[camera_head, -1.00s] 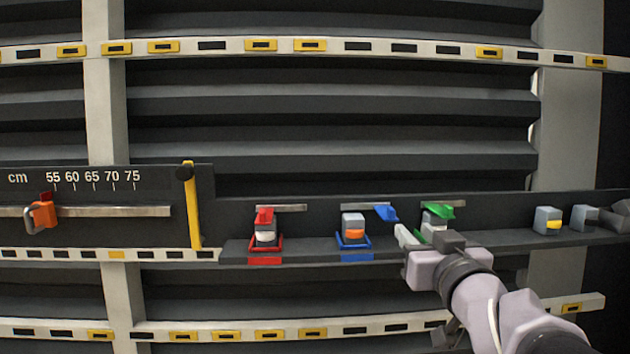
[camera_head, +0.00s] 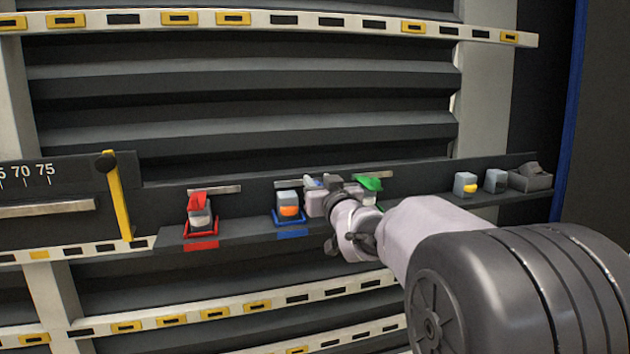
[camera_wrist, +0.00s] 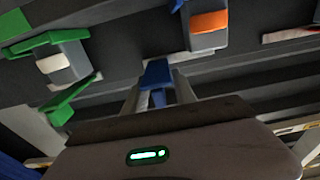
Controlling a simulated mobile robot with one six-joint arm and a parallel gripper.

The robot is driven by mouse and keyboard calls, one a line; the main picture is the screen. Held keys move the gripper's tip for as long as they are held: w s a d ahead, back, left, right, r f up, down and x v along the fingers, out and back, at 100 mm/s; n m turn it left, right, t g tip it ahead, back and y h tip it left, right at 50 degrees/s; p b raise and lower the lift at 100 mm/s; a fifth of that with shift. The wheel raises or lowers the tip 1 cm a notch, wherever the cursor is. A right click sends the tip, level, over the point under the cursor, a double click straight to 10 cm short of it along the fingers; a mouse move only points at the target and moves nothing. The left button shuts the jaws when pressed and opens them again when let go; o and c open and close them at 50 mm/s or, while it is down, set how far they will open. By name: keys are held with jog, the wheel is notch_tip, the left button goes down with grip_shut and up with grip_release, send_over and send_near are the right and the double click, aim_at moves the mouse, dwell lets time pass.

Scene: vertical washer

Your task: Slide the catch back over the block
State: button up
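The blue catch (camera_head: 311,182) sits on its rail to the right of a grey block with an orange band (camera_head: 289,203), which stands in the blue tray (camera_head: 290,222). The catch is not over this block. My gripper (camera_head: 318,193) is at the blue catch. In the wrist view the blue catch (camera_wrist: 156,74) lies between the two fingertips of my gripper (camera_wrist: 158,82). The fingers look open around it, with little gap, and firm contact is not visible. The orange-banded block (camera_wrist: 208,32) shows above right. My wrist hides part of the catch in the head view.
A red catch (camera_head: 197,199) sits over a block in the red tray (camera_head: 201,233) at left. A green catch (camera_head: 368,183) is close to the right of my gripper. Loose blocks (camera_head: 466,184) stand farther right on the shelf. A yellow post (camera_head: 120,203) stands at left.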

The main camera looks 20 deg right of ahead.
jog(key=shift+s, duration=0.1)
grip_shut()
dwell(1.2)
